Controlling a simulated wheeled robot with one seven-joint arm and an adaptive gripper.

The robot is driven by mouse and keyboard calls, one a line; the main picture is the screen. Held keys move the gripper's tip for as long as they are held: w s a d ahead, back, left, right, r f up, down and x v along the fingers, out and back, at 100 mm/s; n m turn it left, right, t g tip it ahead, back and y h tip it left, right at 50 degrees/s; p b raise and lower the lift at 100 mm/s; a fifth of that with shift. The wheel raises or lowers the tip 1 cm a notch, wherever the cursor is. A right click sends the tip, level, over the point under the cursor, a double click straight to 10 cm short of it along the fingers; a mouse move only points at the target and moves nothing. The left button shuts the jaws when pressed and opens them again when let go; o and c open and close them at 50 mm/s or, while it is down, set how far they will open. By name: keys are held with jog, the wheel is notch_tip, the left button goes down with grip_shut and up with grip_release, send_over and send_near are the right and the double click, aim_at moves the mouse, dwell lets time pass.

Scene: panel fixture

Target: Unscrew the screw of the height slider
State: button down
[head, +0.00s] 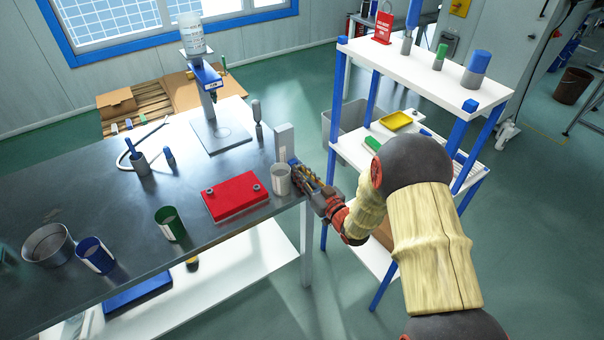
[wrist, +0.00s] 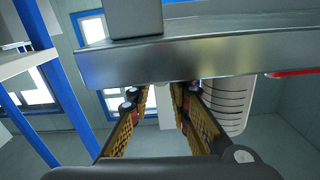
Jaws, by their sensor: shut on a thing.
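A light grey upright (head: 285,143) stands at the right edge of the dark workbench; I take it as the height slider, though the frames do not confirm this. My gripper (head: 296,168) is at its lower front side, beside the bench edge. In the wrist view, my gripper's fingers (wrist: 163,90) reach to the lower edge of a wide metal bar (wrist: 205,55), with a grey block (wrist: 135,18) above it. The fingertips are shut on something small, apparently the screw. The screw itself is hidden by the fingertips and the bar.
A blue-legged white shelf (head: 425,72) stands to the right. Cups and a dispenser stand farther left.

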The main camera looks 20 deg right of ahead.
jog(key=shift+n, duration=0.6)
jog(key=c, duration=1.6)
grip_release()
jog(key=shift+c, duration=0.2)
jog(key=shift+s+d, duration=0.1)
jog(key=shift+s, duration=0.05)
jog(key=v, duration=1.1)
jog(key=shift+s, duration=0.35)
jog(key=shift+d, duration=0.1)
